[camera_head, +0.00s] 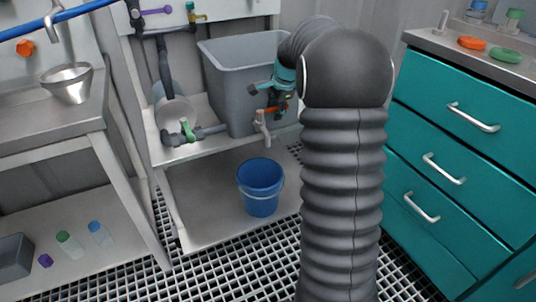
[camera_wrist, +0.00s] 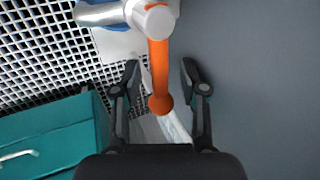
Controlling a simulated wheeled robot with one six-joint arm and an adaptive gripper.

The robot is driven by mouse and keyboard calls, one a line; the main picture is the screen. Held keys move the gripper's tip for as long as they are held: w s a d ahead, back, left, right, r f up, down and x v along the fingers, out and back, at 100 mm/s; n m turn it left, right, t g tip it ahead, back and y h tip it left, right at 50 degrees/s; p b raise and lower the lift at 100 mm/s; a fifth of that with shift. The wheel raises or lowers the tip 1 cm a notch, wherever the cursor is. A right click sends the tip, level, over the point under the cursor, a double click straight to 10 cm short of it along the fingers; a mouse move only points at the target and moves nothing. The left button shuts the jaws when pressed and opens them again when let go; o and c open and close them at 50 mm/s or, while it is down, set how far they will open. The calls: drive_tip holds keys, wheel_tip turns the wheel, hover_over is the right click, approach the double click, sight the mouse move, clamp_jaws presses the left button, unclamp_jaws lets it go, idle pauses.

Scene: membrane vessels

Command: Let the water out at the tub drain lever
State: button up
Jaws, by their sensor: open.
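The grey tub (camera_head: 235,95) stands on the white shelf, with a pale drain spout (camera_head: 262,128) low on its front. In the wrist view the orange drain lever (camera_wrist: 158,65) runs from the pale metal valve (camera_wrist: 150,18) down to a round knob end. My gripper (camera_wrist: 160,70) is open, with one finger on each side of the lever and visible gaps to both. In the head view my gripper (camera_head: 270,90) is at the tub's front right, partly hidden by my arm.
A blue bucket (camera_head: 261,188) stands on the lower shelf below the spout. A green-handled valve (camera_head: 188,130) is to the left. Teal drawers (camera_head: 450,150) stand close on the right. A steel sink bench (camera_head: 50,125) is at the left.

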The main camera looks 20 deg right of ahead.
clamp_jaws()
